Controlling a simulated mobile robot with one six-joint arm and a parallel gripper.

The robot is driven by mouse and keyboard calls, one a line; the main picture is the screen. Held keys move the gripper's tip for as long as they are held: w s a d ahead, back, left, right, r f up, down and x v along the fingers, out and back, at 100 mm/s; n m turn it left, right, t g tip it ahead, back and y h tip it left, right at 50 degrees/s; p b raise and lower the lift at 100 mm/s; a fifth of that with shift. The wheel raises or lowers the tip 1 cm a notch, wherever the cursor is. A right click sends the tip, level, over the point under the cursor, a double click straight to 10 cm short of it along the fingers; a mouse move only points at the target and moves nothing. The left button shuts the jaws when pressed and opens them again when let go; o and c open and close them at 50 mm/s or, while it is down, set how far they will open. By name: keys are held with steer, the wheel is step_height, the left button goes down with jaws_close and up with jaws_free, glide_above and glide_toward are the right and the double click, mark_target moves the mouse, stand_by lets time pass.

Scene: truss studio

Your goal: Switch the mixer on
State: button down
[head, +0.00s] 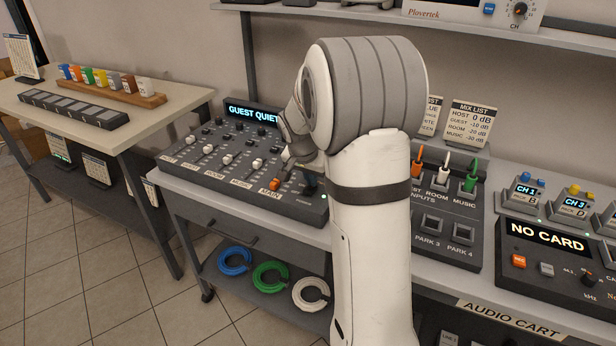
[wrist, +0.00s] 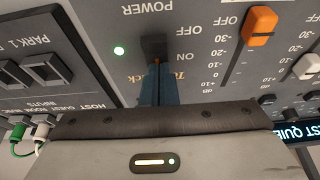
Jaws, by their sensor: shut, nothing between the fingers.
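The mixer (head: 215,165) is a dark sloped console on the cart, with several faders and a lit display reading "GUEST QUIET". Its orange MAIN fader (head: 275,184) is at the near right. My gripper (head: 310,184) is shut and empty over the mixer's right end. In the wrist view its blue fingers (wrist: 156,84) reach to the dark power switch (wrist: 155,46), beside the ON and OFF marks. The fingertips partly cover the switch; I cannot tell its position or whether they touch. A green light (wrist: 119,50) glows beside the switch.
An input panel with plugs (head: 440,185) and empty park sockets stands right of the mixer, behind my arm. Further right is a unit reading "NO CARD" (head: 545,235). Coloured cable rings (head: 270,277) lie on the shelf below. A side table (head: 190,100) stands at left.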

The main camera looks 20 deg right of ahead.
steer(key=shift+a, duration=0.1)
steer(key=shift+a+f, duration=0.1)
steer(key=shift+a, duration=0.1)
steer(key=shift+s+a+b, duration=0.4)
steer(key=shift+s+a, duration=0.05)
steer(key=shift+r, duration=0.25)
steer(key=d+p+v, duration=0.1)
steer(key=v, duration=0.5)
steer(key=w+d+r+p+v, duration=0.1)
steer(key=v, duration=0.6)
steer(key=shift+w+r+p, duration=0.25)
steer(key=shift+p, duration=0.05)
steer(key=shift+a, duration=0.1)
